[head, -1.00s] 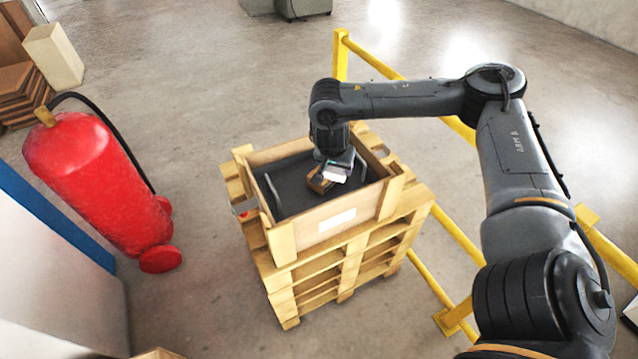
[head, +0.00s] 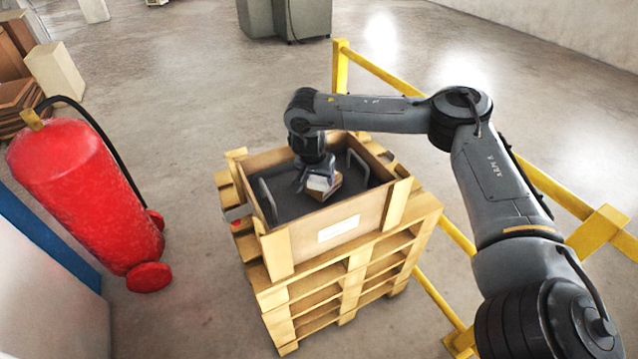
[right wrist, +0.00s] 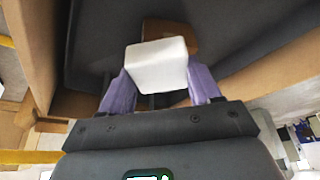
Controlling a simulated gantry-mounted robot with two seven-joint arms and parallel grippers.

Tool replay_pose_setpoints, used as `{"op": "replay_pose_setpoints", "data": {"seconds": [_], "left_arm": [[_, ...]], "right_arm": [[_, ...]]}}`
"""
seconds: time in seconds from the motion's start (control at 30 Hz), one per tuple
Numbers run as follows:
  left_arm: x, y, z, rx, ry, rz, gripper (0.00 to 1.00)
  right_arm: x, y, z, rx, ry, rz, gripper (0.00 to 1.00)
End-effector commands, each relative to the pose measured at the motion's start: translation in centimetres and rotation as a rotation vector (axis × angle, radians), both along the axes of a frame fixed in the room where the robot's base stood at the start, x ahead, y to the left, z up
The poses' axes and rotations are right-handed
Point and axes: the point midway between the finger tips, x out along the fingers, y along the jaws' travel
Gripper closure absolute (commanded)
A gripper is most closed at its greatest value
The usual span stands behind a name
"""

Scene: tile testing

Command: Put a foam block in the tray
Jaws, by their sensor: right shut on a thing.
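The dark grey tray (head: 287,205) has two upright handles and sits in a wooden crate. My right gripper (head: 315,182) reaches down over the tray's middle and is shut on a white foam block (head: 321,184). In the right wrist view the white block (right wrist: 157,66) sits between the two purple fingers of the gripper (right wrist: 160,90). A brown block (head: 329,191) is right beside the white one in the head view and partly hidden behind it in the right wrist view (right wrist: 184,40). I cannot tell whether the two blocks touch. My left gripper is not in view.
The wooden crate (head: 372,214) stands on stacked pallets (head: 340,290), its walls rising around the tray. A yellow rail (head: 342,65) runs behind and to the right. A red fire extinguisher (head: 85,195) stands at left. Open floor lies between it and the pallets.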

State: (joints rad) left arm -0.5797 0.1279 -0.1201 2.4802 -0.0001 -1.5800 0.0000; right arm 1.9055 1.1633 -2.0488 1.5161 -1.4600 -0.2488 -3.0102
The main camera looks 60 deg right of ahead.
Motion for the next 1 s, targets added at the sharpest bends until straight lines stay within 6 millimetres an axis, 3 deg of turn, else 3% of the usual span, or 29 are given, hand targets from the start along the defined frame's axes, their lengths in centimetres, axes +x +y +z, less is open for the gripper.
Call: {"op": "replay_pose_setpoints", "data": {"seconds": [0.1,0.7,0.73,0.9,1.0], "left_arm": [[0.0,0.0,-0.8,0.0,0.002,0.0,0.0],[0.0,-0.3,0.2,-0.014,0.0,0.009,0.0],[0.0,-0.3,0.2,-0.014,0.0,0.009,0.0],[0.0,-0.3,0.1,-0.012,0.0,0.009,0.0],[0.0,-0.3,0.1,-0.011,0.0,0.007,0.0]], "right_arm": [[0.0,0.0,-0.7,0.0,-0.001,0.0,0.7],[0.0,0.0,-1.4,0.0,0.0,0.0,0.7],[0.0,0.0,-1.5,0.0,0.0,0.0,0.36],[0.0,0.0,-1.5,0.0,-0.001,0.0,0.12],[0.0,0.0,-1.5,0.0,-0.001,0.0,0.12]]}}
